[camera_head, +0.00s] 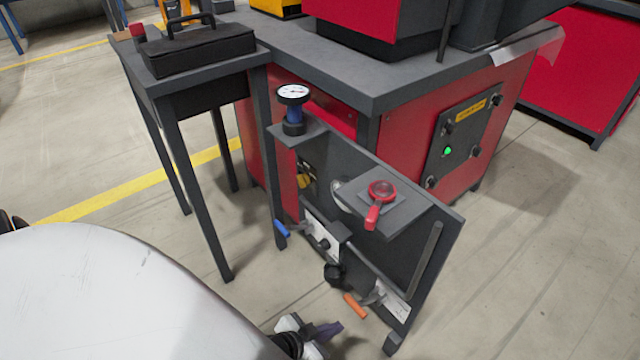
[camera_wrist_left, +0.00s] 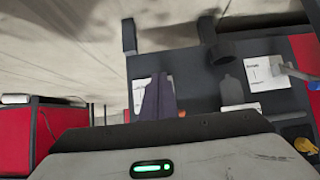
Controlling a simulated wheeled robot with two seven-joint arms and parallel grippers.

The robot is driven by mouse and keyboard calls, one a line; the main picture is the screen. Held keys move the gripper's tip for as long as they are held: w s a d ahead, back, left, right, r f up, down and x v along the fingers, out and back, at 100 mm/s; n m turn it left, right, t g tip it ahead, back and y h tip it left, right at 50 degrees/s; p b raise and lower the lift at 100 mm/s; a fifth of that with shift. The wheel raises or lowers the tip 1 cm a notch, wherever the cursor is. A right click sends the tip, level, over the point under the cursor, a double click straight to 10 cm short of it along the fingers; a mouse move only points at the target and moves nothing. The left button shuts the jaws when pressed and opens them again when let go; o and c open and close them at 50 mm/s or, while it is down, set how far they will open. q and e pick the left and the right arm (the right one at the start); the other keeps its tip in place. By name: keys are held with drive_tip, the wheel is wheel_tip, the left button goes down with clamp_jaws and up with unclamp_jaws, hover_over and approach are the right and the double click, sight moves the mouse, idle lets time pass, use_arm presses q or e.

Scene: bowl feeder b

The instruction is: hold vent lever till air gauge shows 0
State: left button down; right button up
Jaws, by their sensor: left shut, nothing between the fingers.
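The dark panel (camera_head: 370,185) carries several levers; I cannot tell by a label which is the vent lever. An orange-handled lever (camera_head: 355,306) is low on it, a blue-handled one (camera_head: 282,229) at its left, and a red handle (camera_head: 372,217) on its top shelf. The round white-faced gauge (camera_head: 293,93) stands on a blue body at the panel's upper left; its reading is too small to tell. My left gripper (camera_head: 327,332) is shut and empty, below and left of the orange handle, apart from it. In the left wrist view its fingers (camera_wrist_left: 158,98) partly hide the orange handle.
A small dark table (camera_head: 262,56) with a black case (camera_head: 198,46) stands left of the panel. A red machine cabinet (camera_head: 400,150) with a green-lit button is behind it. A black knob (camera_head: 333,273) sits beside the orange lever. Floor in front of the panel is clear.

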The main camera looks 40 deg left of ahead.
use_arm(q)
drive_tip(key=p+v, duration=0.2)
drive_tip(key=v, duration=0.3)
drive_tip(key=shift+s+a+r, duration=0.1)
drive_tip(key=shift+s+r, duration=0.15)
drive_tip(key=shift+r, duration=0.05)
use_arm(e)
drive_tip(key=shift+s+d+r+m+t+h, duration=0.15)
drive_tip(key=shift+s+d+r+m+t, duration=0.1)
drive_tip(key=shift+d+r, duration=0.25)
drive_tip(key=shift+s+d+r+m+t+h, duration=0.15)
drive_tip(key=shift+d+r+t, duration=0.1)
drive_tip(key=shift+d+r, duration=0.15)
use_arm(q)
drive_tip(key=s+d+r, duration=0.1)
drive_tip(key=d+r, duration=0.4)
drive_tip(key=r, duration=0.4)
drive_tip(key=s+d+r+g+h, duration=0.1)
drive_tip(key=s+d+r, duration=0.1)
drive_tip(key=d+r, duration=0.4)
drive_tip(key=shift+s+r+h, duration=0.2)
drive_tip(key=shift+r+h, duration=0.1)
drive_tip(key=shift+r, duration=1.65)
use_arm(e)
drive_tip(key=shift+a, duration=0.1)
drive_tip(key=shift+c, duration=0.4)
